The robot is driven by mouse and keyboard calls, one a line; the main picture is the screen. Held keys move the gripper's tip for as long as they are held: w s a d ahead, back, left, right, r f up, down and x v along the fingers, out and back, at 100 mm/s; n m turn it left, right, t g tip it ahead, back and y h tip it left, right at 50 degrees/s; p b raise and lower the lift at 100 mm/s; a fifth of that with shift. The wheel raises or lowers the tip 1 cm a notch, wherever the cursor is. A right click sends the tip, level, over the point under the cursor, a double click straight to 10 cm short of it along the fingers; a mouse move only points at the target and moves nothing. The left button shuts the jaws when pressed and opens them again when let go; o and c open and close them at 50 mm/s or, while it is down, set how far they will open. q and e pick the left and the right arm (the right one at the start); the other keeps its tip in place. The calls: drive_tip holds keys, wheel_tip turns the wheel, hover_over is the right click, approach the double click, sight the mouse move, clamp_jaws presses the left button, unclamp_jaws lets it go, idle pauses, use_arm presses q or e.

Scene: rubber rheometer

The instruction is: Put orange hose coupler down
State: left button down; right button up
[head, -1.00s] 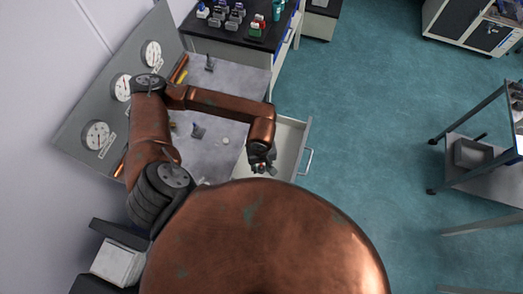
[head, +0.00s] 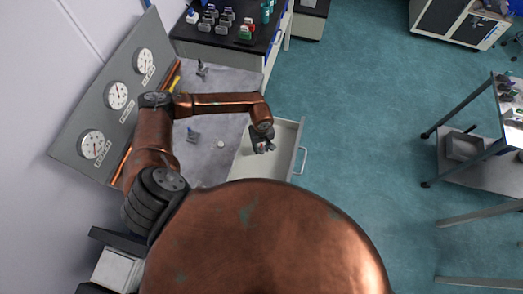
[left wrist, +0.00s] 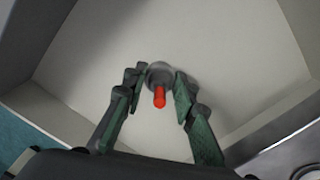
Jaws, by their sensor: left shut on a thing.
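The orange hose coupler (left wrist: 159,95) shows in the left wrist view as a short orange-red stem with a round grey end. It sits between the fingertips of my left gripper (left wrist: 160,80), which is shut on it. In the head view my left gripper (head: 264,147) is over the open drawer (head: 285,160). In the left wrist view the pale, empty-looking drawer floor lies behind the coupler. I cannot tell whether the coupler touches that floor. My right gripper is not in view.
The drawer's front wall and handle (head: 303,160) face right. A grey bench top (head: 215,115) with small fittings and a gauge panel (head: 113,100) is at left. A black bench (head: 220,38) with small parts stands behind. Open floor lies to the right.

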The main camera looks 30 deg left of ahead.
sight(262, 151)
use_arm(q)
drive_tip(key=shift+s+f, duration=0.1)
drive_tip(key=shift+f, duration=1.2)
drive_tip(key=shift+f, duration=0.2)
drive_tip(key=c, duration=1.6)
unclamp_jaws()
drive_tip(key=shift+r, duration=0.1)
drive_tip(key=shift+r, duration=0.1)
wheel_tip(262, 151, up, 12)
drive_tip(key=shift+r+b, duration=0.1)
drive_tip(key=shift+b, duration=0.25)
